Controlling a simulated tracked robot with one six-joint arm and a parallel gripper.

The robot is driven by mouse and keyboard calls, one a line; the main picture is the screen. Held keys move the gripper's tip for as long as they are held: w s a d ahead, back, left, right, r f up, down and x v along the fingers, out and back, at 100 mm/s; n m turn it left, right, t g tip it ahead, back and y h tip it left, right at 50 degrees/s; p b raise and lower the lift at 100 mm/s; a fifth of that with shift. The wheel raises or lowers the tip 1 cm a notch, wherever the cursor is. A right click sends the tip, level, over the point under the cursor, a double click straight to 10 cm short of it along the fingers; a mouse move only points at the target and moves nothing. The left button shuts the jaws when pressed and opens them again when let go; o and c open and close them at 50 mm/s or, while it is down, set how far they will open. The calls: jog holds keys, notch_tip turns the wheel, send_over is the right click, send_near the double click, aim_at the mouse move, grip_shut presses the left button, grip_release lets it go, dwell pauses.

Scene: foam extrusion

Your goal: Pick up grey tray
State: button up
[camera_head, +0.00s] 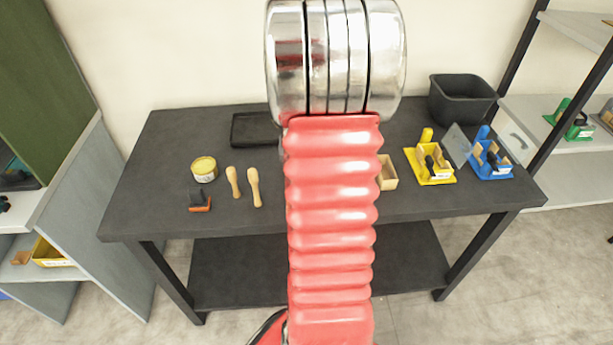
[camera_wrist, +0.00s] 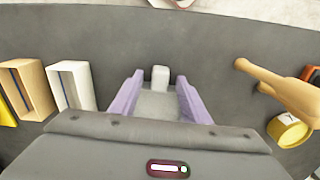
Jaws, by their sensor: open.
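In the wrist view, my gripper (camera_wrist: 159,75) has its two purple fingers apart over the dark table. A light grey piece (camera_wrist: 157,104) lies between them, with a small white block (camera_wrist: 160,74) at its far end. It looks like the grey tray, but its rim is not clear, and I cannot tell whether the fingers touch it. In the head view my arm hides the gripper and this piece. A flat, very dark tray (camera_head: 252,128) lies at the back of the table, partly behind my arm.
Left on the table (camera_head: 160,150) are a yellow tin (camera_head: 204,169), two wooden pegs (camera_head: 254,187) and an orange-black tool (camera_head: 200,201). Right are a wooden box (camera_head: 387,175), yellow (camera_head: 433,163) and blue (camera_head: 491,160) fixtures and a dark bin (camera_head: 462,98). A white box (camera_wrist: 72,85) stands near the gripper.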

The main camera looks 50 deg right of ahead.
jog(key=shift+c, duration=0.2)
grip_shut()
dwell(0.3)
jog(key=shift+r, duration=0.1)
notch_tip(320, 180, up, 10)
dwell(0.6)
dwell(0.4)
